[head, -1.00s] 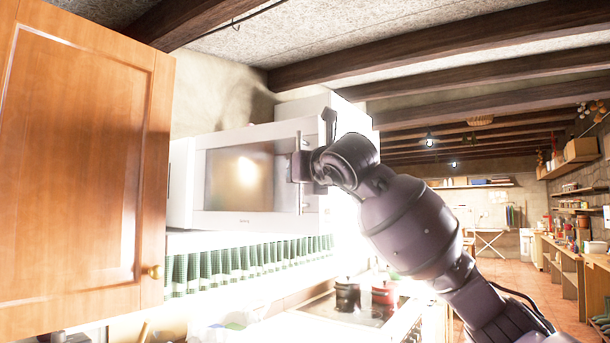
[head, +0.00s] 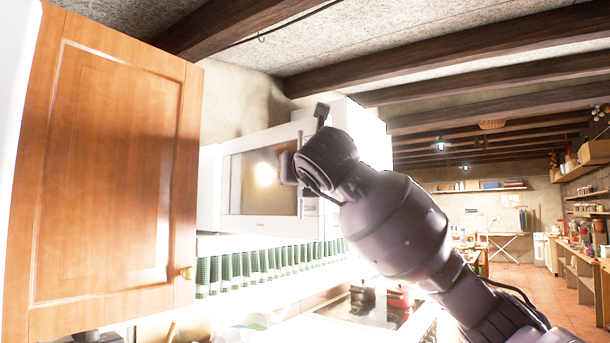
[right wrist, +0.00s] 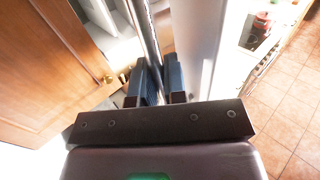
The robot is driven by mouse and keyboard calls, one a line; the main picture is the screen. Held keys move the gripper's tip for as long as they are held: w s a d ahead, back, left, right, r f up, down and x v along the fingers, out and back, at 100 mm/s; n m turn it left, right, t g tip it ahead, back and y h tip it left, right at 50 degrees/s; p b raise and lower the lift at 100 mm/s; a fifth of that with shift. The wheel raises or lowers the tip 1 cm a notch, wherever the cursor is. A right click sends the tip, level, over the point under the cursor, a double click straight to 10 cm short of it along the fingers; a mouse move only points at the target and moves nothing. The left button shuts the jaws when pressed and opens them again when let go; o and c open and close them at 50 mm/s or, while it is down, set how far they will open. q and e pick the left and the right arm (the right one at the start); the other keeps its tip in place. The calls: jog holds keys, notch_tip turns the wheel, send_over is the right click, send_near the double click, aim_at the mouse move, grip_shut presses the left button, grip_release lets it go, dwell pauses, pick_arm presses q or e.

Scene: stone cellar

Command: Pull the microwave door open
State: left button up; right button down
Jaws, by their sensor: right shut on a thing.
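The white microwave (head: 209,190) is on the wall in the head view, left of centre. Its door (head: 262,222) has a dark glass window and an upright metal handle (head: 301,175) near its right edge. My right gripper (head: 288,168) reaches it from the right and is shut on the handle. In the right wrist view the shiny handle bar (right wrist: 149,40) runs between the two dark fingers (right wrist: 163,84). The wrist and forearm hide the door's right edge in part, and I cannot tell clearly how far the door stands out. My left gripper is not in view.
A wooden cabinet door (head: 115,180) with a brass knob (head: 187,272) stands close on the left. A green checked curtain (head: 265,260) hangs below the microwave. Pots (head: 362,298) stand on the stove below. Open tiled floor (head: 525,285) lies to the right.

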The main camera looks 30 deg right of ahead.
jog(key=shift+r, duration=0.1)
dwell(0.3)
jog(key=c, duration=1.2)
grip_release()
jog(key=shift+w+a, duration=0.1)
jog(key=v, duration=1.1)
jog(key=shift+b, duration=0.3)
